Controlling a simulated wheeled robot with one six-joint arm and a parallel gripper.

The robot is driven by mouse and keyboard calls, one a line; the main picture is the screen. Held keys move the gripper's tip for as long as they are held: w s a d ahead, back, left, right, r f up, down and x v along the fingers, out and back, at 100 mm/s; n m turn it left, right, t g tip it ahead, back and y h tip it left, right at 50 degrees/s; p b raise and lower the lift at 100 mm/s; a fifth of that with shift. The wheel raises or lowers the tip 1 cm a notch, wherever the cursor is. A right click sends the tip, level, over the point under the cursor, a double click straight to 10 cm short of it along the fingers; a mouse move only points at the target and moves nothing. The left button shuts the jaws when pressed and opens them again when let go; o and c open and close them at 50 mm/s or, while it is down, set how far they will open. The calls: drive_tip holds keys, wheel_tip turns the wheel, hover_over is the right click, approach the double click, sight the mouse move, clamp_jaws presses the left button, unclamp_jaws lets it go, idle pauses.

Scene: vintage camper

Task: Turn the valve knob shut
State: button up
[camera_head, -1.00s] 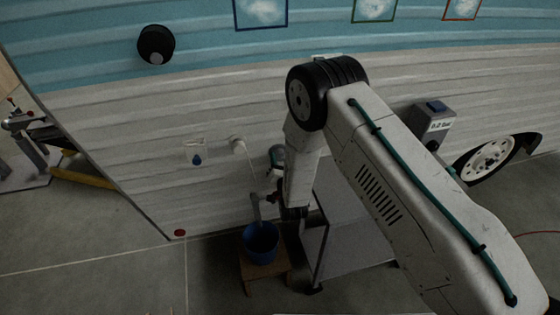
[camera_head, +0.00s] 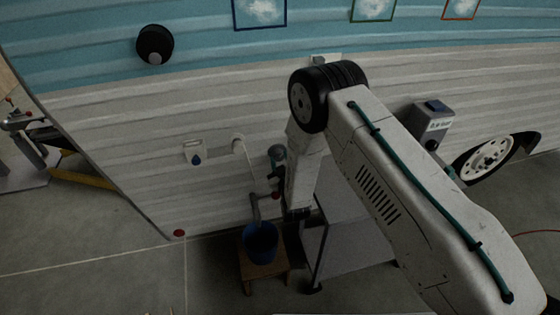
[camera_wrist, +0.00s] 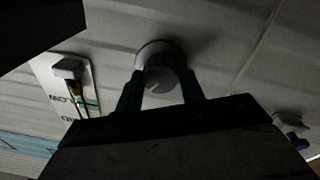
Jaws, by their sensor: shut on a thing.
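The round grey valve knob (camera_wrist: 160,60) stands out from the pale wall in the wrist view. My gripper (camera_wrist: 162,77) has a dark finger on either side of it and is shut on it. A slot or line shows on the knob's near face.
A wall plate with printing (camera_wrist: 75,88) is beside the knob. A blue bucket (camera_head: 262,243) sits on a wooden stool (camera_head: 264,275) below a spout (camera_head: 256,208). A box with a small readout (camera_head: 434,120) is right of my arm. Open floor lies at left.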

drive_tip(key=n, duration=0.6)
drive_tip(key=shift+y, duration=0.4)
drive_tip(key=shift+n, duration=0.5)
drive_tip(key=o, duration=1)
drive_tip(key=shift+c, duration=0.2)
drive_tip(key=v, duration=0.7)
drive_tip(key=shift+s, duration=0.4)
drive_tip(key=shift+d, duration=0.15)
